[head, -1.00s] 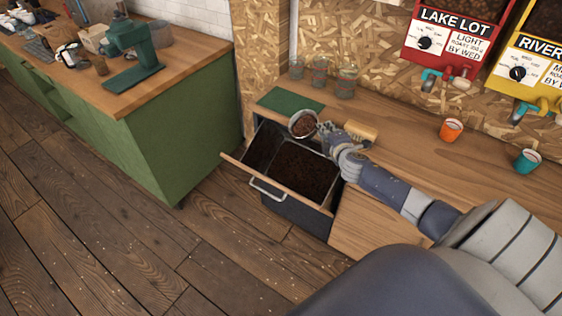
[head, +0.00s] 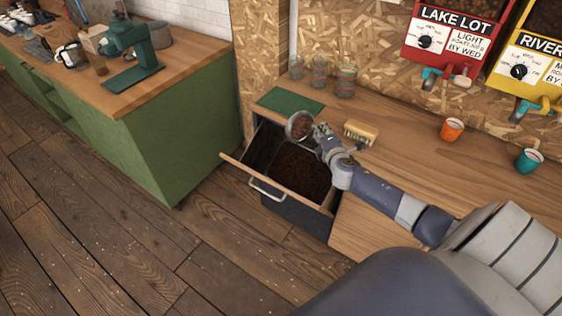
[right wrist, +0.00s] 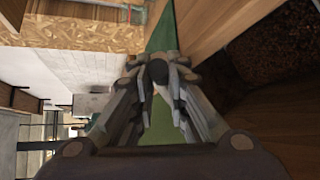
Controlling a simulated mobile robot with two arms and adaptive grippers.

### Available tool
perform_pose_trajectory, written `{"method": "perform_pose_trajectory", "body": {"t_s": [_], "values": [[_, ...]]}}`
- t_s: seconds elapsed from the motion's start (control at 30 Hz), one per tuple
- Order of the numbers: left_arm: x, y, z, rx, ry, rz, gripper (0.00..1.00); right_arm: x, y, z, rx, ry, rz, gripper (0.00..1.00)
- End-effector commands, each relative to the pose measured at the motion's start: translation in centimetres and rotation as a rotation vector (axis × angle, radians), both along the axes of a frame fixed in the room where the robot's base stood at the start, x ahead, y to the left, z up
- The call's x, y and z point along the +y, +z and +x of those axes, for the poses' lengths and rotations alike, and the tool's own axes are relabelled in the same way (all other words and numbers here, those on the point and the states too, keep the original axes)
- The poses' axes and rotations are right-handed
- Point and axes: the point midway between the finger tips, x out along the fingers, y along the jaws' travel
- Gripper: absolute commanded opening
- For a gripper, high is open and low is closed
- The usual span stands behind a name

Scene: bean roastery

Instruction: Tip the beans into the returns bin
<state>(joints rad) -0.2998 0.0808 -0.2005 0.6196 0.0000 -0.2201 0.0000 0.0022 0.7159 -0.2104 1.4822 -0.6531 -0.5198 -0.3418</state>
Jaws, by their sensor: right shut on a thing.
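My right gripper (head: 318,138) is shut on a round metal cup (head: 291,127) with brown beans (head: 302,126) inside. The cup is tilted, its mouth partly toward the head camera, above the back edge of the open drawer bin (head: 318,207). A bed of dark beans (head: 300,170) lies in that bin, and no beans show falling. In the right wrist view my right gripper (right wrist: 158,78) has a dark rounded piece between its fingertips; the cup cannot be made out clearly there. Bin beans (right wrist: 290,45) show at its upper right. My left gripper is not in view.
A green mat (head: 288,101), glass jars (head: 320,70) and a brush (head: 360,131) are on the wooden counter behind the bin. An orange cup (head: 452,130) and a teal cup (head: 528,161) stand at right. A green cabinet (head: 185,140) stands left across open floor.

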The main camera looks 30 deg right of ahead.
Motion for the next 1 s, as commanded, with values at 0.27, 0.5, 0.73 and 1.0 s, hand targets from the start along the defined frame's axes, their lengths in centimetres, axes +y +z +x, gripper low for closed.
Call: {"method": "perform_pose_trajectory", "body": {"t_s": [0.27, 0.5, 0.73, 1.0], "values": [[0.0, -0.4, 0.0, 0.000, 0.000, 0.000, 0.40, 0.4, 0.0, 0.1, 0.002, 0.000, -0.037, 0.00], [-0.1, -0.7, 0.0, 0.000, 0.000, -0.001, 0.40, 0.8, -0.1, 0.2, 0.006, 0.000, -0.069, 0.00], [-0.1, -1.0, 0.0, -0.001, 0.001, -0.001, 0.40, 1.1, -0.2, 0.2, 0.010, 0.001, -0.101, 0.00], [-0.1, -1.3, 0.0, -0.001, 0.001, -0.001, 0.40, 1.4, -0.4, 0.2, 0.014, 0.000, -0.137, 0.00]]}}
